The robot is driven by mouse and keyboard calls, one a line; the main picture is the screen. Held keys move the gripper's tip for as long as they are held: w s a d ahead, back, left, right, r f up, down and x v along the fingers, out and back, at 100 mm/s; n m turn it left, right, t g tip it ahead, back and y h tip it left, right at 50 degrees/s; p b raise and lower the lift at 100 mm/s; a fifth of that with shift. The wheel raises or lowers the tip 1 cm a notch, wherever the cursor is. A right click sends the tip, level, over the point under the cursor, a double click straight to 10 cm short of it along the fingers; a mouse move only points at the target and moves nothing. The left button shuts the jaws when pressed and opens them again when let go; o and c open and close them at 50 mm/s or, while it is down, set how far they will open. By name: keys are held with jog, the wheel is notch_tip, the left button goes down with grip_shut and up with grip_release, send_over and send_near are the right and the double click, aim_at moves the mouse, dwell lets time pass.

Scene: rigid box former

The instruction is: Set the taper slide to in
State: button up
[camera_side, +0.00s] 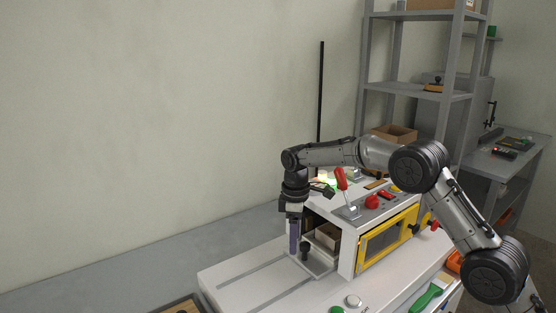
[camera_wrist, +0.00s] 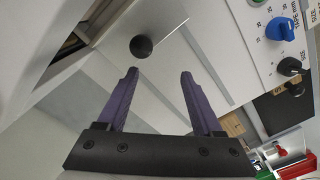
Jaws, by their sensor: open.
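My gripper (camera_wrist: 158,72) is open, with its two purple fingers apart and nothing between them. In the side view my gripper (camera_side: 294,252) points down beside the box former's open left end. A black ball knob (camera_wrist: 141,46) lies just beyond the fingertips in the wrist view, nearer the left finger. The knob also shows in the side view (camera_side: 305,245), just right of the fingers, on a pale plate before the opening. It appears to be the taper slide's knob; no label on it is readable. I cannot see the fingers touching it.
The box former (camera_side: 348,250) has a yellow-framed window (camera_side: 384,241), a red-handled lever (camera_side: 341,178) and red buttons on top. A brown box (camera_side: 328,235) sits inside its opening. A blue dial (camera_wrist: 282,29) and black knobs are at the wrist view's right.

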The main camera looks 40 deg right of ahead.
jog(key=f, duration=0.3)
jog(key=shift+a, duration=0.25)
jog(key=a, duration=1.5)
jog(key=shift+a+r, duration=0.15)
jog(key=shift+a, duration=0.05)
notch_tip(320, 180, up, 14)
jog(key=s+d+r+t, duration=0.1)
jog(key=s+d+r, duration=0.1)
jog(key=r, duration=0.5)
jog(key=s+d+r+m+t, duration=0.1)
jog(key=s+d+r, duration=0.2)
jog(key=r, duration=0.4)
jog(key=shift+d, duration=0.9)
jog(key=shift+s+r, duration=0.1)
